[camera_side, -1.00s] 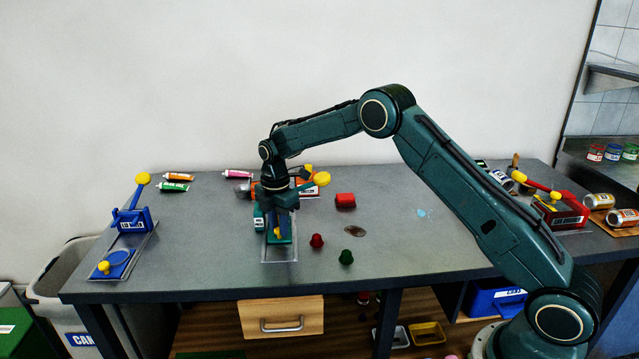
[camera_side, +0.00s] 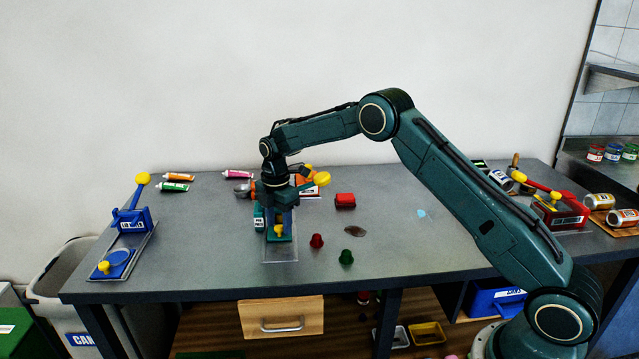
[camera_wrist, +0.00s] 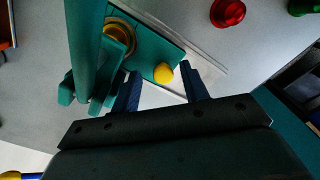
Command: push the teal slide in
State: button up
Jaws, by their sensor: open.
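The teal slide (camera_side: 286,239) lies on a clear base plate (camera_side: 280,256) at the left middle of the bench, its near end sticking out toward the bench's front edge. A yellow knob (camera_side: 278,231) stands on it. In the wrist view the teal slide (camera_wrist: 146,62) shows with a brass-coloured ring (camera_wrist: 120,38) on it and the yellow knob (camera_wrist: 163,72) near its end. My gripper (camera_wrist: 161,88) is open, with one dark blue finger on each side of the knob; contact is not clear. In the side view my gripper (camera_side: 281,218) points down over the slide and hides part of the teal station.
A blue station (camera_side: 130,220) with a yellow-topped lever stands at left. Bench centre-right is mostly clear.

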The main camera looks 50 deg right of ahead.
notch_tip(320, 180, up, 14)
dwell(0.7)
jog(key=s+a+r+m+t, duration=0.1)
jog(key=s+r+m+t, duration=0.1)
jog(key=s+r+m, duration=0.6)
jog(key=s+a+r+m+t, duration=0.1)
jog(key=s+a+r, duration=0.1)
jog(key=s+r, duration=0.8)
jog(key=s+f+m+t, duration=0.1)
jog(key=s+f+m, duration=0.2)
jog(key=s, duration=0.5)
jog(key=s+f+m, duration=0.3)
jog(key=s, duration=0.5)
jog(key=s+a+f+m+t, duration=0.1)
jog(key=s+f+m, duration=0.2)
jog(key=s, duration=0.5)
jog(key=shift+f+t, duration=0.2)
jog(key=shift+t, duration=0.1)
